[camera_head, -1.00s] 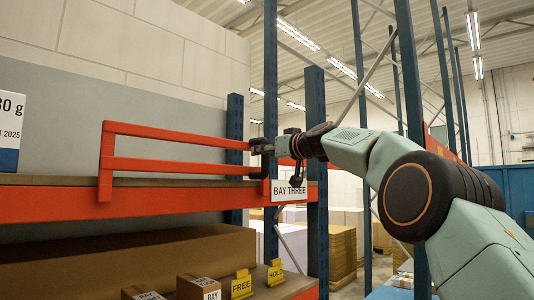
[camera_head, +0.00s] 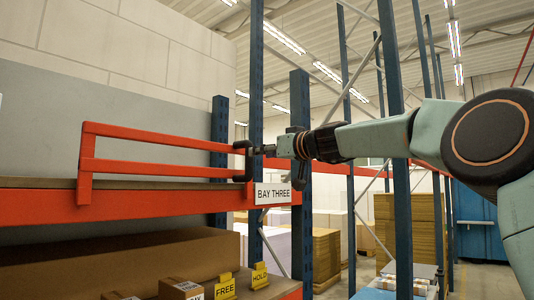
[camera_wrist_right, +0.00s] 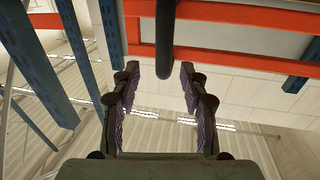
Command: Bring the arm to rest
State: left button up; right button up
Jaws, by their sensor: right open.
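My right gripper (camera_head: 262,150) is at the right end of a red two-rail gate (camera_head: 150,137), beside its black handle (camera_head: 243,162). In the right wrist view the gripper (camera_wrist_right: 160,72) is open, with its two fingers apart and nothing clamped. The dark handle (camera_wrist_right: 165,38) shows between and ahead of the fingertips; I cannot tell whether it lies within the jaws. My right arm reaches in from the right, almost level. My left gripper is not in view.
The gate stands on a red shelf beam (camera_head: 130,208) with a BAY THREE sign (camera_head: 272,193). Below are a long brown box (camera_head: 120,262), small cartons (camera_head: 180,289) and yellow FREE (camera_head: 225,287) and HOLD (camera_head: 259,275) tags. A blue upright (camera_head: 300,180) stands close by the gripper.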

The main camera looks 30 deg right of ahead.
jog(key=shift+s, duration=0.25)
dwell(0.3)
jog(key=shift+s, duration=0.1)
